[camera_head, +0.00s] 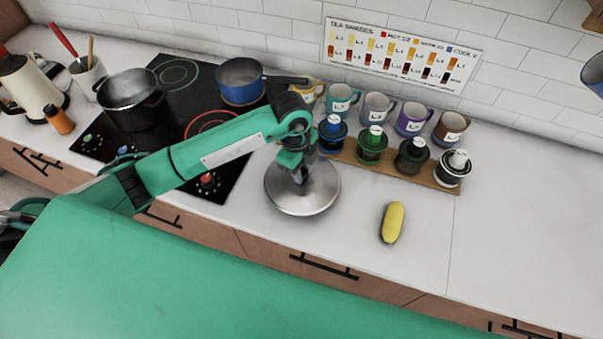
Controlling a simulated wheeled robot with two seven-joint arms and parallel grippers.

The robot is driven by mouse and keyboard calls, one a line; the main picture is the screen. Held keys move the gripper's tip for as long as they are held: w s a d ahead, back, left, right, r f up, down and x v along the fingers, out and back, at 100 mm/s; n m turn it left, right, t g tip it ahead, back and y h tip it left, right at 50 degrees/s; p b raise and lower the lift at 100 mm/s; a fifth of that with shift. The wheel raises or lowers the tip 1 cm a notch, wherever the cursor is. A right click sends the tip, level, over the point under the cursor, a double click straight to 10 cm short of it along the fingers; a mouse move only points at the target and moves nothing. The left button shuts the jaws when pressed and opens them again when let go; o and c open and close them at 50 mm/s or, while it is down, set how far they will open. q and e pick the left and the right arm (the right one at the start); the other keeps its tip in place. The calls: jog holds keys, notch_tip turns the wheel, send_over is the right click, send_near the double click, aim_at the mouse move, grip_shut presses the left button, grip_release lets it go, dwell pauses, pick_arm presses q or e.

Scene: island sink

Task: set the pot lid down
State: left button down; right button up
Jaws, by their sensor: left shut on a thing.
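The pot lid (302,199) is a round silver metal lid at the middle of the view, over the white counter just right of the stove. My left gripper (300,176) is above it, shut on its handle, which the fingers mostly hide. I cannot tell whether the lid's rim touches the counter. A black pot (131,97) stands on the stove at the left. A blue saucepan (241,84) stands on the back of the stove. My right gripper is not in view.
A wooden board (432,180) with several lidded jars lies right of the lid, with several labelled mugs behind it. A yellow oblong thing (392,222) lies on the counter (520,220), which is clear farther right. The black stove (187,125) is to the left.

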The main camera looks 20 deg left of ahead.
pick_arm(q)
notch_tip(320, 180, down, 3)
jog(key=shift+r+p, duration=0.2)
jog(key=shift+p, duration=0.2)
jog(key=shift+f, duration=0.6)
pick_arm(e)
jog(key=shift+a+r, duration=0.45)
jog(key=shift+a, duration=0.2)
pick_arm(q)
jog(key=c, duration=1.1)
grip_release()
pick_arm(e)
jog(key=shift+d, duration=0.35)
